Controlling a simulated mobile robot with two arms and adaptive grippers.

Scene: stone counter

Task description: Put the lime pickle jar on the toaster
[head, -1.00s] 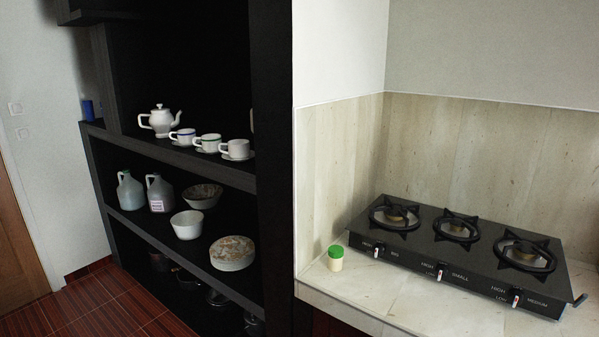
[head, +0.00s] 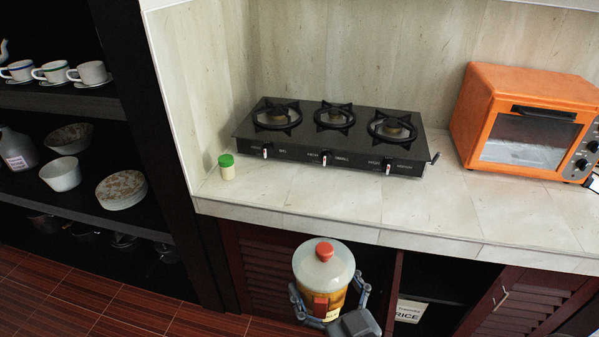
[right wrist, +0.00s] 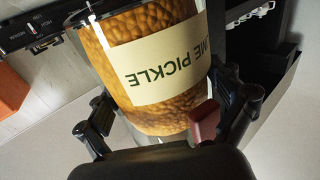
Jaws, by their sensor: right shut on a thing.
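The lime pickle jar (head: 323,266) has a pale translucent lid with a red knob and yellow-brown contents. My right gripper (head: 330,306) is shut on it and holds it in front of the counter, below the counter's top edge. In the right wrist view the jar (right wrist: 150,62) fills the middle between the fingers of the gripper (right wrist: 165,115), and its label reads upside down. The orange toaster (head: 520,118) stands on the counter at the right, apart from the jar, with its flat top bare. My left gripper is not in view.
A black gas stove (head: 335,140) with three burners sits on the stone counter (head: 330,208), left of the toaster. A small green-lidded jar (head: 227,168) stands at the counter's left end. Dark shelves (head: 150,225) with crockery stand further left. Open cabinets lie below the counter.

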